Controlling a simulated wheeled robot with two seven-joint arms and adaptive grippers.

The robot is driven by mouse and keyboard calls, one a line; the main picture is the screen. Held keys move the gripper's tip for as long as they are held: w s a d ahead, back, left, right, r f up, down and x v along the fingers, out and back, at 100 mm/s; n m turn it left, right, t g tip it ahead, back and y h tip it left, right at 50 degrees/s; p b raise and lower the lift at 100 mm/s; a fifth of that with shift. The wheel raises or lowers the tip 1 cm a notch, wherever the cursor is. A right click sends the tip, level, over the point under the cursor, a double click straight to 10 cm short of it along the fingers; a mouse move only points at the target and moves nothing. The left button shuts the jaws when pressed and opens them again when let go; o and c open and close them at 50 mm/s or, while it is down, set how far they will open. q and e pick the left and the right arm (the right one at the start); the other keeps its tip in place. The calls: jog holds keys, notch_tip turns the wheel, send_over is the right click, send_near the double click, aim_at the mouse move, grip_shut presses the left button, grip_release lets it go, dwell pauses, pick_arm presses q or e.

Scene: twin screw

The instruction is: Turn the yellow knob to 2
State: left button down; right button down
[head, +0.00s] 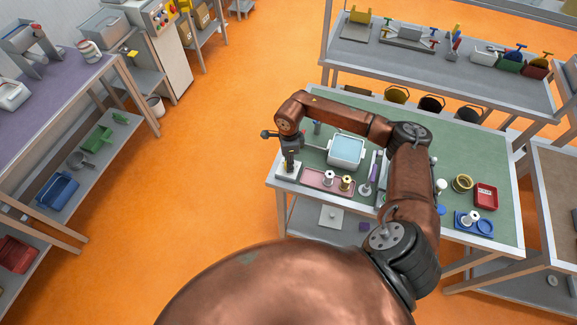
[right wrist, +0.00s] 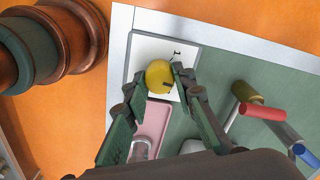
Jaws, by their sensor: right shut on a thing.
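In the right wrist view, the round yellow knob (right wrist: 159,74) sits on a white plate (right wrist: 150,46) in a grey frame at the table's corner. A small dark mark shows on the knob's lower right. A dark symbol stands on the plate above and right of it, too small to read surely. My right gripper (right wrist: 157,80) is shut on the knob, a finger on each side. In the head view, my right gripper (head: 290,159) points down over the white plate (head: 284,171); the knob is hidden there. My left gripper is not in view.
A pink tray (head: 313,186) with two spools lies right of the plate. Behind it stands a white bin (head: 346,150) with a light blue inside. A red-handled tool (right wrist: 263,111) and a blue-ended one are close by. A red box (head: 486,196) lies farther right on the green table.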

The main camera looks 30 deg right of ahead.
jog(key=shift+n+b, duration=0.55)
jog(key=shift+n, duration=0.15)
jog(key=c, duration=1.6)
grip_release()
notch_tip(320, 180, up, 12)
